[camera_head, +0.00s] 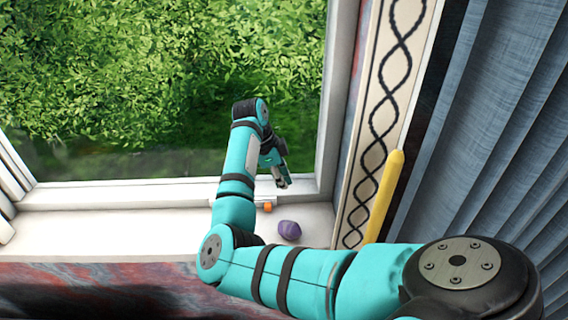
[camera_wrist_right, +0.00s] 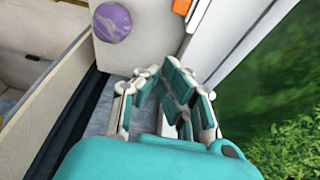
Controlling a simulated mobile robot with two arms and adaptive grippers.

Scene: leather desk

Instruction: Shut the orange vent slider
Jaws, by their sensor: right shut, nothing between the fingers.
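The orange vent slider (camera_head: 267,207) is a small block at the base of the window frame, near the right end of a thin white strip (camera_head: 240,202). In the right wrist view the slider (camera_wrist_right: 181,6) shows at the top edge, partly cut off. My right gripper (camera_head: 284,185) is shut and empty, up and slightly right of the slider in the head view and apart from it. In the wrist view the gripper (camera_wrist_right: 172,88) is below the slider, with a clear gap. My left gripper is not in view.
A purple lump (camera_head: 289,230) lies on the white sill (camera_head: 120,235), close to the slider; it also shows in the wrist view (camera_wrist_right: 112,23). A yellow rod (camera_head: 384,195) stands at the right by a patterned strip (camera_head: 385,100). Blue-grey curtains (camera_head: 500,110) hang beyond it.

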